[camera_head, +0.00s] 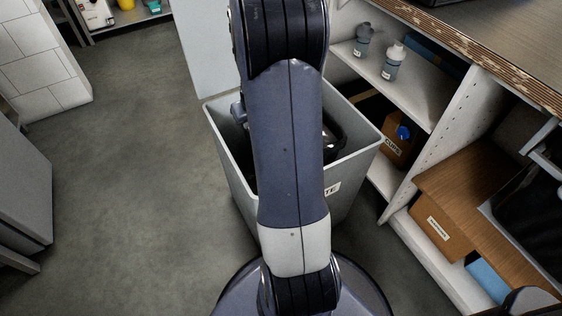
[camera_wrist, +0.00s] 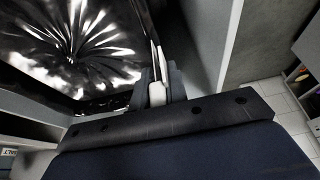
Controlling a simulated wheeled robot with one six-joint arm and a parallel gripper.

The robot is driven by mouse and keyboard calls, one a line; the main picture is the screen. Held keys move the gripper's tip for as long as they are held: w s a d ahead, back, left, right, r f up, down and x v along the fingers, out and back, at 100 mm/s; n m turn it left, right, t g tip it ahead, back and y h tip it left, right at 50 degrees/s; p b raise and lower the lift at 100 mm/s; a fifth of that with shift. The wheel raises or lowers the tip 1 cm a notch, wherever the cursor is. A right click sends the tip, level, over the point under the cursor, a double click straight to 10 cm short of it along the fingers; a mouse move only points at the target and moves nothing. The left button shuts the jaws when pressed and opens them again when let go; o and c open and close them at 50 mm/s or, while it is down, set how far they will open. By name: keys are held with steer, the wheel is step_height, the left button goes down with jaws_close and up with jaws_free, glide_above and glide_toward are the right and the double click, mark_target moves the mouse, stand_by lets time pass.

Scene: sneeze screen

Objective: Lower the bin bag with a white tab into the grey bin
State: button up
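The grey bin (camera_head: 352,160) stands on the floor below my arm, its label partly hidden behind the arm. A dark shape shows inside it on the right; I cannot tell whether it is bag or wrist. My gripper is hidden behind my arm in the head view. In the wrist view the shiny black bin bag (camera_wrist: 75,40) fills the upper left, with folds spreading from a gathered centre. My gripper (camera_wrist: 155,88) is at its right edge, its fingers close around a pale tab. A grey bin wall (camera_wrist: 212,35) rises just right of the fingers. How deep the bag sits is hidden.
White shelving (camera_head: 425,95) stands close right of the bin, with bottles (camera_head: 393,62) and a brown box (camera_head: 398,140). A pale panel is behind the bin. Grey floor (camera_head: 130,150) is clear on the left.

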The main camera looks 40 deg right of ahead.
steer(key=o, duration=0.5)
steer(key=shift+c, duration=0.2)
steer(key=p+v, duration=0.3)
steer(key=v, duration=0.7)
steer(key=shift+r, duration=0.4)
steer(key=shift+s+f, duration=0.1)
steer(key=shift+s, duration=0.05)
steer(key=b+x, duration=0.3)
steer(key=x, duration=0.7)
steer(key=shift+f, duration=0.25)
steer(key=shift+w, duration=0.2)
steer(key=shift+r+p, duration=0.3)
